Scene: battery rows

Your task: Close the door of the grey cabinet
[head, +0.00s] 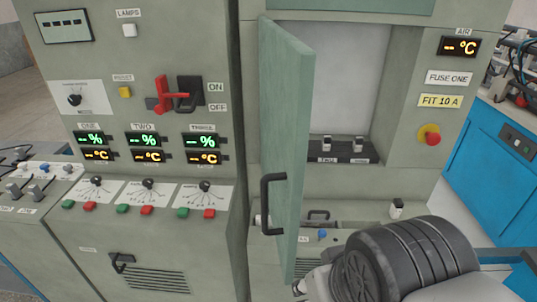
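The grey cabinet (420,185) stands in the right half of the head view. Its pale green door (290,120) is open and sticks out from the left side of the opening toward me, seen nearly edge-on. A black handle (268,205) is on the door's left-facing outer side. My arm comes in from the lower right, and a large dark joint covers the cabinet's lower front. A small grey end part of my arm (312,286) shows at the bottom edge, close to the door's lower end in the picture. Its fingers cannot be made out, and contact with the door cannot be told.
The open recess (345,85) holds small switches on a dark strip (345,151). A control panel (130,70) with a red lever (172,93) and displays stands left. A blue cabinet (490,165) stands right. Some floor shows between the grey and blue cabinets.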

